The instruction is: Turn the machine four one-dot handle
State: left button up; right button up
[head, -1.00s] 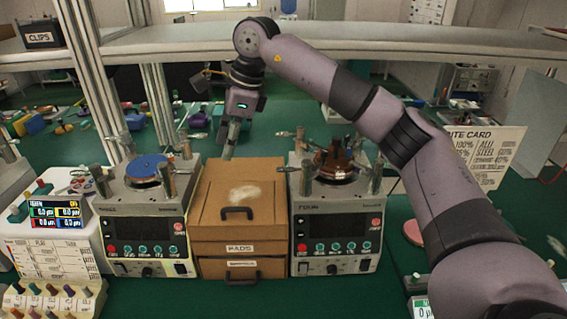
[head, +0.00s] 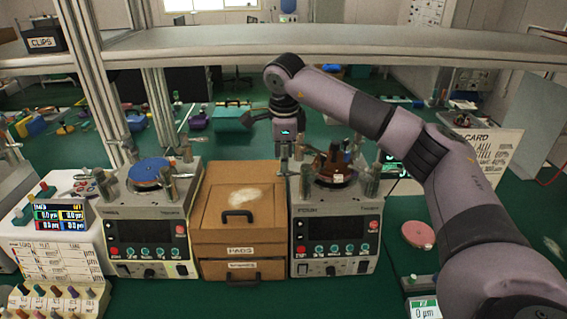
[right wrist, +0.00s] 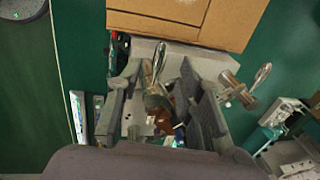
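Machine four (head: 334,238) is the right-hand grey unit on the bench, its label partly readable, with metal posts and a copper-brown plate (head: 334,172) on top. My right gripper (head: 285,166) hangs down over its back-left corner. In the right wrist view its two fingers (right wrist: 162,70) are spread apart. A metal lever handle (right wrist: 157,64) shows between them with a gap visible; I cannot tell whether either finger touches it. Another lever handle (right wrist: 252,84) is outside the fingers on the right. No dot marks are readable on either handle. My left gripper is not in view.
A brown drawer box labelled PADS (head: 240,205) stands against machine four's left side. Another machine with a blue plate (head: 150,172) stands further left. A shelf (head: 330,42) spans above the bench. A pink disc (head: 418,235) lies at right.

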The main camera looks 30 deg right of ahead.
aim_at(296, 174)
jog(key=shift+w+d+f+p, duration=0.1)
jog(key=shift+w+f+p, duration=0.1)
jog(key=shift+f, duration=0.85)
jog(key=shift+w+d+f+p, duration=0.1)
jog(key=shift+w+f+p, duration=0.1)
jog(key=shift+f, duration=0.8)
jog(key=shift+c, duration=0.3)
grip_shut()
